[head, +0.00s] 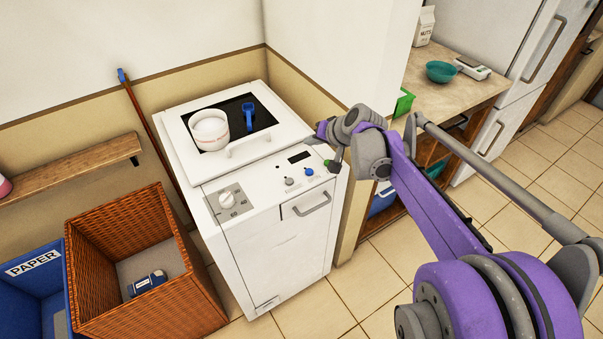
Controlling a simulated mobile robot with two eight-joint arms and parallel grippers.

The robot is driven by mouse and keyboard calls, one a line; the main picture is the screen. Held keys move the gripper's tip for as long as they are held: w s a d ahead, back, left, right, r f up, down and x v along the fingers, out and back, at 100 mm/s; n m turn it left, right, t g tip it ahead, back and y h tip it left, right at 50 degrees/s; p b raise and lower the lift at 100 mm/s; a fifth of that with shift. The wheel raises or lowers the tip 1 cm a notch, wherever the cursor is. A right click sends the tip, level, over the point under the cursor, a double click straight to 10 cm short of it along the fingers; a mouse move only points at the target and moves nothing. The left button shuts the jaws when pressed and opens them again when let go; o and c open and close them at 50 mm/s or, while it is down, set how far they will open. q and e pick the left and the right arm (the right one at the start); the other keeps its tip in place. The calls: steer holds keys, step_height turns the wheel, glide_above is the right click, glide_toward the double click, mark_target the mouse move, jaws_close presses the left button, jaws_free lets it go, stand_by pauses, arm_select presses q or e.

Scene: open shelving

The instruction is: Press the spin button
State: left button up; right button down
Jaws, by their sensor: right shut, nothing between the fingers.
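The white washing machine (275,255) stands against the wall, with a control panel on its front top edge. The panel has a dial (227,199) at left, then a grey button (289,181), a blue button (309,171) and a green button (329,164) in a row at right. I cannot read any label saying which is spin. My right gripper (335,153) is shut and empty, close above the green button; I cannot tell whether it touches. My left gripper is not in view.
A white tub (209,130) and a blue object (249,117) sit on the machine's top. A wicker basket (110,214) and a blue paper bin (35,264) stand at left. A shelving counter (456,95) stands behind my right arm. Tiled floor is clear in front.

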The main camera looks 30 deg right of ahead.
stand_by(0.3)
steer(key=b, duration=0.6)
glide_above(311, 175)
step_height(311, 175, down, 7)
steer(key=shift+f, duration=0.95)
stand_by(1.0)
steer(key=shift+f, duration=0.4)
steer(key=shift+f+b, duration=0.45)
stand_by(0.6)
steer(key=shift+r+p, duration=0.75)
steer(key=shift+r, duration=0.15)
